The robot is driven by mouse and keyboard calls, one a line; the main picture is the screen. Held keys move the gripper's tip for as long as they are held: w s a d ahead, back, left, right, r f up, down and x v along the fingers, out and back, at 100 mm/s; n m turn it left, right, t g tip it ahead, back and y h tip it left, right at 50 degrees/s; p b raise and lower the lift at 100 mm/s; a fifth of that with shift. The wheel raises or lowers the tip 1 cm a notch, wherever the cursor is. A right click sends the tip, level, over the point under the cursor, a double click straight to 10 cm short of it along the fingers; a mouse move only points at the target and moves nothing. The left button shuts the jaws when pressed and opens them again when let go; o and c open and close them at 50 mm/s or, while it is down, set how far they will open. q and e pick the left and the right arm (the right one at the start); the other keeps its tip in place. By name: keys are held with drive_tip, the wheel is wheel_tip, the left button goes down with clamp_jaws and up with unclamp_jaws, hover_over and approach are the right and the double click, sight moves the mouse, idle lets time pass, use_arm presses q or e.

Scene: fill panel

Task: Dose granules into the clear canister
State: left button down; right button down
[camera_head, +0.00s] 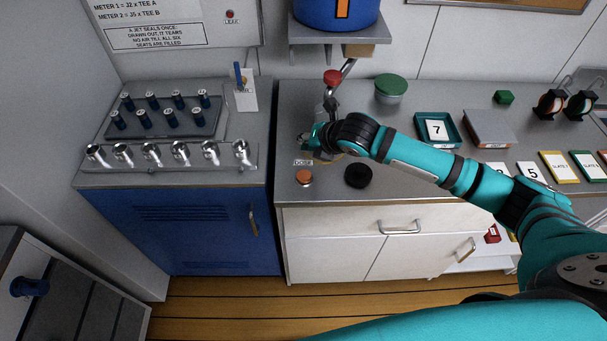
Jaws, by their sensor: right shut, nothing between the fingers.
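The blue hopper (335,12) with an orange stripe stands on a grey shelf at the top. A red knob (332,77) on a grey lever hangs below it. My right gripper (309,142) is shut and empty below the lever, low over the counter; my own wrist hides part of it. A round black disc (358,176) lies to the right of the button. My left gripper is out of view.
A green-lidded container (391,86), a teal tray (436,131) with a card 7, and a grey box (488,129) stand on the right. A rack (165,120) of dark vials and a row of metal fittings (180,153) stand on the left. The counter's front strip is mostly clear.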

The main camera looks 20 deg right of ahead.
drive_tip(key=shift+f, duration=0.15)
drive_tip(key=b, duration=0.8)
hover_over(306, 174)
wheel_tip(306, 174, down, 7)
drive_tip(key=shift+r, duration=0.1)
drive_tip(key=shift+f, duration=0.85)
drive_tip(key=shift+f, duration=0.4)
